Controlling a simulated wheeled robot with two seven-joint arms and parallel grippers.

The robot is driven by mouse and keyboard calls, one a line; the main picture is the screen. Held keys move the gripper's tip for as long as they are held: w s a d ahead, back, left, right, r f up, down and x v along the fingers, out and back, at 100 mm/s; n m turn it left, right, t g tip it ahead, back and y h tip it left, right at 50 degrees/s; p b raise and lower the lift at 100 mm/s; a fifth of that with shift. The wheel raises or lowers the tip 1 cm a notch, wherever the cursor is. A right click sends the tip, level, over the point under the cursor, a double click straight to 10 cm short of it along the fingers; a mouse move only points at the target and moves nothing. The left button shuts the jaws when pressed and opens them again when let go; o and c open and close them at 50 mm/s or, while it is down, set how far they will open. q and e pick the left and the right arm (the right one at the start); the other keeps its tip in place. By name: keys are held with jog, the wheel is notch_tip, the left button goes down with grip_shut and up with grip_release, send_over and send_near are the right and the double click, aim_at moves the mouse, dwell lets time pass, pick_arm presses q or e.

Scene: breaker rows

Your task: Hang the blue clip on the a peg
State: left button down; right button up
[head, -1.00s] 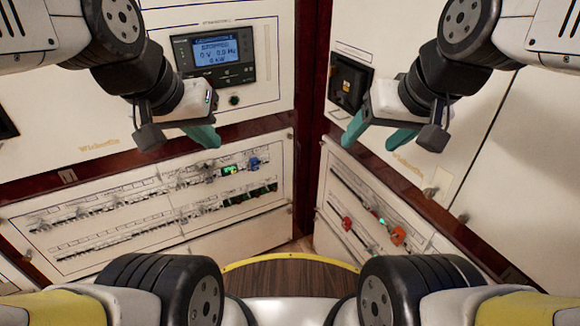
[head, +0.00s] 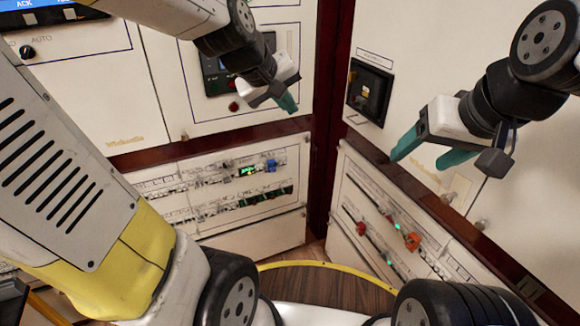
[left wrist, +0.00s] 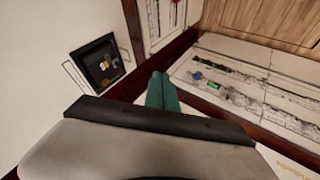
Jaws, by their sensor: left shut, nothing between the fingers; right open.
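A small blue clip (head: 271,165) sits on the upper breaker row of the left panel, right of a green-lit breaker. It also shows as a small blue spot in the left wrist view (left wrist: 197,75). My left gripper (head: 288,102) is shut and empty, above the clip in the picture and apart from it. Its teal fingers lie together in the left wrist view (left wrist: 162,90). My right gripper (head: 428,150) is open and empty in front of the right cabinet. I cannot make out which thing is the a peg.
A black recessed box (head: 370,90) is in the right cabinet; it also shows in the left wrist view (left wrist: 98,63). An orange-red clip (head: 412,241) and a red one (head: 361,228) sit on the right panel's rows. A dark red ledge (head: 190,148) runs above the left breaker panel.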

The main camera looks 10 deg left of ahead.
aim_at(275, 170)
pick_arm(q)
jog(key=w+a+f+n+t+y, duration=0.1)
jog(key=w+f+n+y, duration=0.1)
jog(key=w+f+n, duration=0.65)
jog(key=w+f+n+t+y, duration=0.2)
jog(key=w+f+n, duration=0.2)
jog(key=w+f, duration=0.9)
jog(key=w+a+f+n+y, duration=0.4)
jog(key=w+f+n+y, duration=0.15)
jog(key=w+f, duration=0.3)
jog(key=s+a+f+n+t+y, duration=0.1)
jog(key=s+f+n+t+y, duration=0.15)
jog(key=f, duration=0.35)
jog(key=s+a+f+n+t+y, duration=0.1)
jog(key=s+a+f+t, duration=0.15)
jog(key=f, duration=0.45)
jog(key=shift+g, duration=0.3)
jog(key=shift+r+x, duration=0.1)
jog(key=shift+x, duration=1.2)
jog(key=shift+r+x, duration=0.15)
jog(key=shift+x, duration=1.15)
jog(key=shift+w, duration=0.3)
jog(key=shift+d, duration=0.1)
jog(key=v, duration=1)
jog(key=shift+d, duration=0.2)
jog(key=shift+f, duration=0.1)
